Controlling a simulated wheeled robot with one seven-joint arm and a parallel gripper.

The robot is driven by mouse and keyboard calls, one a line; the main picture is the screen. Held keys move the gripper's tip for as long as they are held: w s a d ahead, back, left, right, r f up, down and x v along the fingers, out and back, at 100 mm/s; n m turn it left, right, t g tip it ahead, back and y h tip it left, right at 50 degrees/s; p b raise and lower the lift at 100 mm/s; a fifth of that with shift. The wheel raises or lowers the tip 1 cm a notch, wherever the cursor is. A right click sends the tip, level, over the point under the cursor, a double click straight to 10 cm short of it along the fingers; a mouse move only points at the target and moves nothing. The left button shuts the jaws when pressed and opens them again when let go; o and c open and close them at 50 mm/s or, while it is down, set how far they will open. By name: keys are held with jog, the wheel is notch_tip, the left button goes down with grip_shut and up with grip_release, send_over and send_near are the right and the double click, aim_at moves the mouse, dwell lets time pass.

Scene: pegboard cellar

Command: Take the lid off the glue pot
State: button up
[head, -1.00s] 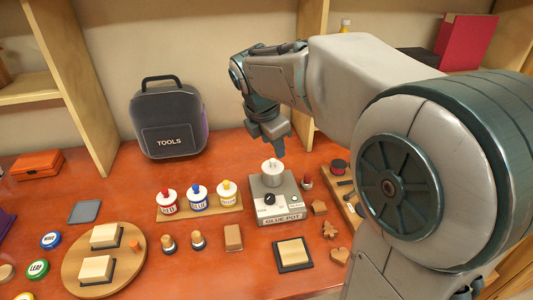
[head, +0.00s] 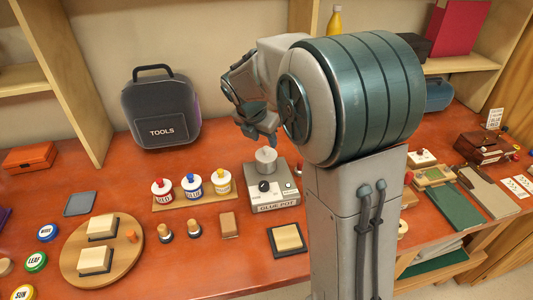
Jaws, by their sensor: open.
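The glue pot (head: 272,187) is a pale grey box with a dark knob and a name label on its front, standing on the red-brown bench. A metallic round vessel with a small-knobbed lid (head: 266,155) sits on top, with the lid in place. My gripper (head: 264,138) is open and empty, pointing down just above and behind the lid in the picture. I cannot tell the exact gap between the fingers and the lid knob. My arm's big joint hides the bench right of the pot.
Red, blue and yellow bottles (head: 192,186) stand on a wooden strip left of the pot. Two small pegs (head: 180,232), a brown block (head: 229,225) and a dark-edged pad (head: 287,239) lie in front. A grey tools case (head: 161,108) stands behind left.

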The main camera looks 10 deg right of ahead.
aim_at(266, 147)
jog(key=x, duration=0.4)
jog(key=shift+w+a+f+p, duration=0.15)
jog(key=shift+w+f+p, duration=0.1)
jog(key=shift+f+p, duration=0.15)
grip_shut()
jog(key=shift+r, duration=0.1)
